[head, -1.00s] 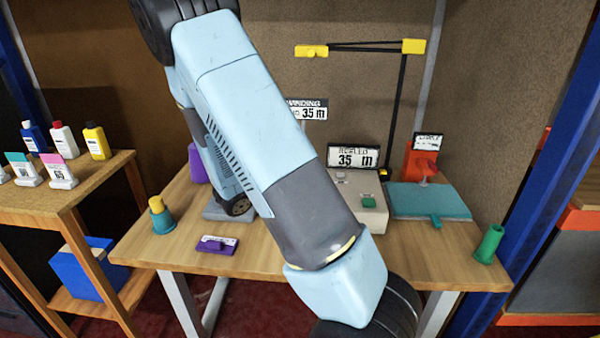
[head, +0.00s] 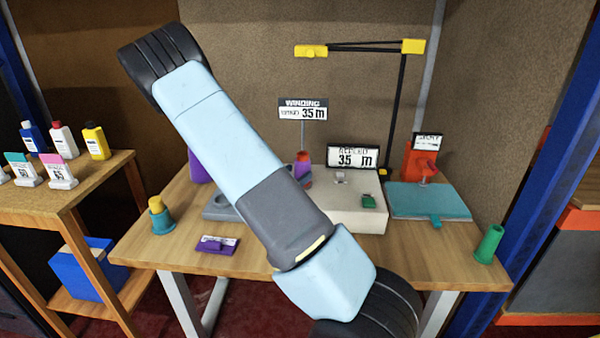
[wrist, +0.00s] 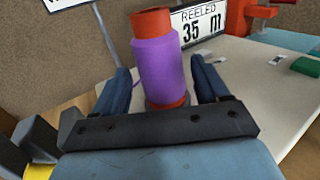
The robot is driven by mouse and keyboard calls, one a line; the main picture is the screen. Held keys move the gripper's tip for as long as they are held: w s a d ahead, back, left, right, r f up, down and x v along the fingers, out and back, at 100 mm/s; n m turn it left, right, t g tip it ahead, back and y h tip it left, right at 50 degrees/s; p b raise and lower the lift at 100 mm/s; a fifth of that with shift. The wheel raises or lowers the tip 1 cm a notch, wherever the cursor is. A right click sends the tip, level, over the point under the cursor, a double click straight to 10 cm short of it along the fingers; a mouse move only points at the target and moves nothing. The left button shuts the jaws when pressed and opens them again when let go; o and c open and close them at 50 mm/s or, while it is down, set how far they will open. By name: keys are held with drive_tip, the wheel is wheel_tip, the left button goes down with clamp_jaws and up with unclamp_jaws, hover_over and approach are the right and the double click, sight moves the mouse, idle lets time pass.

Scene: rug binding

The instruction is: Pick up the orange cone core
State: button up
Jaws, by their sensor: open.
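The orange cone core (wrist: 152,20) stands upright with a wide purple band wound around its middle; its orange-red top and bottom show. In the head view the cone core (head: 303,158) is beside the grey-white box, partly hidden by my arm. My gripper (wrist: 161,68) is open in the wrist view, with one dark blue finger on each side of the cone core. I cannot tell whether either finger touches it. The gripper is mostly hidden behind my arm in the head view.
The box (head: 358,212) with the "REELED 35 m" sign (head: 353,157) stands close right of the cone core. A "WINDING" sign (head: 303,108) rises behind it.

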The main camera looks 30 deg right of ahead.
sight(305, 166)
drive_tip(key=shift+x, duration=3.05)
drive_tip(key=shift+w+f, duration=0.1)
drive_tip(key=shift+f, duration=0.05)
drive_tip(key=shift+c, duration=0.2)
drive_tip(key=shift+a, duration=0.1)
drive_tip(key=c, duration=1)
